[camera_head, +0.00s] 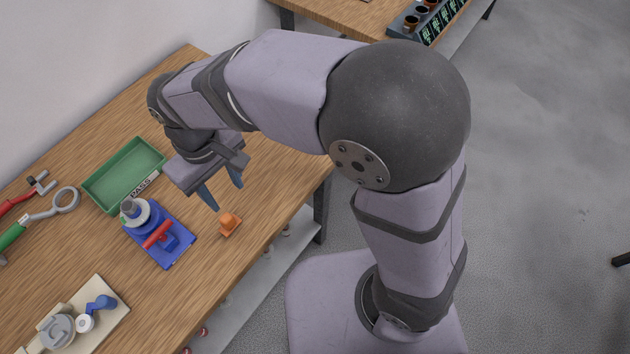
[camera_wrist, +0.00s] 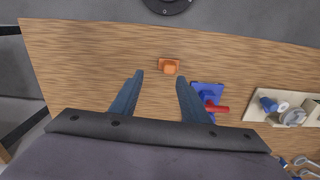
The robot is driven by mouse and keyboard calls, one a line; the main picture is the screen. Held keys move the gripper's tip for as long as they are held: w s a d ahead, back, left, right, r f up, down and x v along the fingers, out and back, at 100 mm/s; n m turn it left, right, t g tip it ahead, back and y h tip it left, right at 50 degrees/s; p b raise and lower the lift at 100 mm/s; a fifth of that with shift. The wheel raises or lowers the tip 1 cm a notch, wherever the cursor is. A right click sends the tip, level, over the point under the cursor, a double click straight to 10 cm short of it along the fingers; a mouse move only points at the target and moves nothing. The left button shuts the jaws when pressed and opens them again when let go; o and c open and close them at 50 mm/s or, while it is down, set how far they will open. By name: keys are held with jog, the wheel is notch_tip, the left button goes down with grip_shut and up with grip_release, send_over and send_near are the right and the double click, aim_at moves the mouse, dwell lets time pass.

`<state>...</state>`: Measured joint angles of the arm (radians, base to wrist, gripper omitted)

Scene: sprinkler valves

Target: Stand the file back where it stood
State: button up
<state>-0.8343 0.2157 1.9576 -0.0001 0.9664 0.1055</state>
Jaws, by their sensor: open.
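My gripper (camera_head: 226,196) is open and empty, with its fingers pointing down above the bench near its front edge. In the wrist view its two fingers (camera_wrist: 160,77) stand wide apart with bare wood between them. A small orange block on a flat orange base (camera_head: 229,224) stands on the bench just beyond the fingertips. It also shows in the wrist view (camera_wrist: 169,67), ahead of the fingers and apart from them. I cannot make out a file for certain in either view.
A blue fixture (camera_head: 176,246) with a red bar stands left of the orange block. A green tray (camera_head: 98,190) marked PASS lies behind it. Wood right of the orange block is clear.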

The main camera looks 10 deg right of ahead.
jog(key=w+d+f+m, duration=0.2)
jog(key=d+m, duration=0.3)
jog(key=d, duration=1.1)
jog(key=s+d+f+m, duration=0.1)
jog(key=s+d, duration=0.1)
jog(key=d, duration=0.3)
jog(key=s+d+f+m, duration=0.1)
jog(key=s+d+m, duration=0.1)
jog(key=d, duration=0.4)
jog(key=shift+s+d+f, duration=0.2)
jog(key=shift+s+f, duration=0.1)
jog(key=shift+s, duration=0.05)
